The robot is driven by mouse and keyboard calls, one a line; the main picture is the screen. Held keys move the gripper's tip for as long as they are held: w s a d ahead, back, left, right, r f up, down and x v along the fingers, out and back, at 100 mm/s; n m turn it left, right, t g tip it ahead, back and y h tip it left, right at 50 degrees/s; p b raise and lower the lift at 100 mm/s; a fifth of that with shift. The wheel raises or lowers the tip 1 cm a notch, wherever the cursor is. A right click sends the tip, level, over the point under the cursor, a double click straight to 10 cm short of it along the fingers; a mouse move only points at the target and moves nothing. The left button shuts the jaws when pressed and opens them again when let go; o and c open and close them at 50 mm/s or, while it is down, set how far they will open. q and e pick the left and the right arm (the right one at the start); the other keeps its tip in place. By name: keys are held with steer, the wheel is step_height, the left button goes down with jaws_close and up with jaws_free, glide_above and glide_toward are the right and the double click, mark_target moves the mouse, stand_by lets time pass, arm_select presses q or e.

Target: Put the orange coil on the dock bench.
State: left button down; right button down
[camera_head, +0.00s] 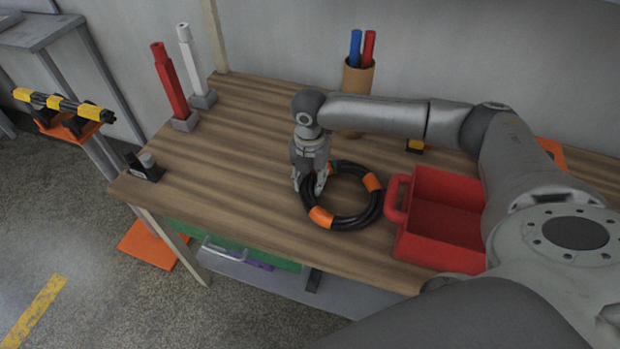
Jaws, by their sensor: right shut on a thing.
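The orange coil (320,217) is a black hose ring with orange bands. It is flat at the front middle of a wooden bench (235,185). My right gripper (309,186) points down over the coil's left side and is shut on its hose. The coil looks level and at or very near the bench top; I cannot tell whether it touches. My left gripper is not in view.
A red open bin (440,251) stands close to the coil's right. A brown cup (357,80) with blue and red sticks is behind. Red (170,82) and white (192,58) posts stand at the back left. The bench's left part is mostly clear.

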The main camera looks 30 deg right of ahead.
steer(key=c, duration=1)
jaws_free()
steer(key=shift+f, duration=0.1)
step_height(320, 180, up, 12)
steer(key=shift+b, duration=0.35)
